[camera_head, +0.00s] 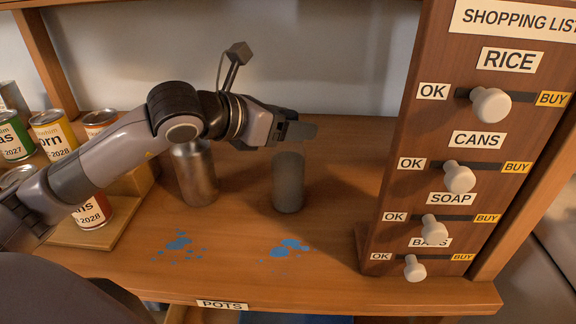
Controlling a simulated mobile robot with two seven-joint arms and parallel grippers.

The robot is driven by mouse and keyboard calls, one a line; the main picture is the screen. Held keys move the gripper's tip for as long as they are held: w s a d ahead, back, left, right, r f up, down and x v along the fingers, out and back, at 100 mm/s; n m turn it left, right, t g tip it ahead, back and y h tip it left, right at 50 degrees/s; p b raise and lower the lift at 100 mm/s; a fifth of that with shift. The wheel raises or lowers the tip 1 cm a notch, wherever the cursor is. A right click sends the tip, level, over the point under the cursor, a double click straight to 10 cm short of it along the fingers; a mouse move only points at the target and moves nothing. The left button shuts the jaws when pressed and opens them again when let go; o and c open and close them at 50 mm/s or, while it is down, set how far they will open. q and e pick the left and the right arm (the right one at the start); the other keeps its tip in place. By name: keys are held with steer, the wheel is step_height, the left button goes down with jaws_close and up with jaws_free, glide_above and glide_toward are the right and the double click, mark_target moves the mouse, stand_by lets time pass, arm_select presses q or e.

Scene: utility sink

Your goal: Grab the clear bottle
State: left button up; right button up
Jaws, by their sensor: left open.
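A smooth grey, see-through-looking cylinder (289,185) stands upright on the wooden shelf, right of centre; it appears to be the clear bottle. A shinier silver metal bottle (197,178) stands upright to its left, its top hidden behind my left arm. My left gripper (304,131) reaches in from the left, with its fingers pointing right, open. My right gripper is not in view.
Several food cans (58,138) stand on a stepped wooden rack at the left. A wooden shopping-list panel (395,165) with white sliding knobs rises at the right. Blue stains (290,248) mark the shelf in front, which is otherwise clear to the edge labelled POTS (222,304).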

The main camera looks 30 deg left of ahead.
arm_select(q)
jaws_close()
steer(key=shift+r, duration=0.2)
